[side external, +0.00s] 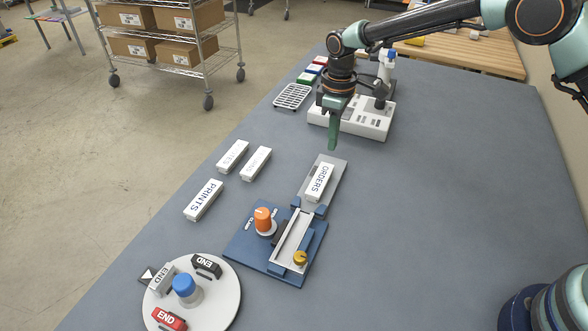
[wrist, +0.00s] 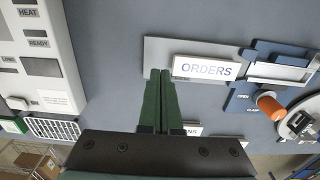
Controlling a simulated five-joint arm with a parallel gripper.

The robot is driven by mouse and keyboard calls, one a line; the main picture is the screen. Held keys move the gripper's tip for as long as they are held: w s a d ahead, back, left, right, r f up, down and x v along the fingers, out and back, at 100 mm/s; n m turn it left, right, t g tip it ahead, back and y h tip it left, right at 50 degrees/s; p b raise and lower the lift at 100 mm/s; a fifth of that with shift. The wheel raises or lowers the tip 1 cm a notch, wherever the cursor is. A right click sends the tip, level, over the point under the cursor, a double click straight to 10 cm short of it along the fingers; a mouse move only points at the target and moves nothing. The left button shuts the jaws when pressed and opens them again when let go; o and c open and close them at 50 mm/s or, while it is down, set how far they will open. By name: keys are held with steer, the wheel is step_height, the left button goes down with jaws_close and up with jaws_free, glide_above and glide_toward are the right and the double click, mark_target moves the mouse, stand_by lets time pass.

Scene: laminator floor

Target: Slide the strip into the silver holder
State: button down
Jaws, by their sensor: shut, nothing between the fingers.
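A white strip labelled ORDERS (side external: 320,182) lies on a grey plate (side external: 337,164) and lines up roughly with the silver holder (side external: 292,240), a narrow channel on a blue base (side external: 240,246). A gap separates the strip from the holder. My gripper (side external: 332,147) points down with its green fingers together and empty, near the plate's far end. In the wrist view, the fingertips (wrist: 160,73) appear just left of the strip (wrist: 206,69), with the holder (wrist: 277,72) beyond it to the right. I cannot tell whether the fingers touch the plate.
An orange knob (side external: 263,220) and a brass knob (side external: 300,258) rise from the base. Other white strips, including PRINTS (side external: 204,199), lie to the left. A round tray (side external: 218,296) with END pieces stands in front. A white laminator (side external: 362,119) is behind.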

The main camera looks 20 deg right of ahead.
mark_target(320, 179)
steer(key=shift+f, duration=2.5)
steer(key=shift+r, duration=0.75)
stand_by(0.5)
steer(key=shift+s+a, duration=0.1)
steer(key=shift+s+a, duration=0.8)
steer(key=shift+s+a, duration=0.15)
stand_by(0.4)
steer(key=shift+s+a, duration=0.75)
steer(key=shift+s+a, duration=0.85)
steer(key=shift+s+a, duration=0.1)
stand_by(0.3)
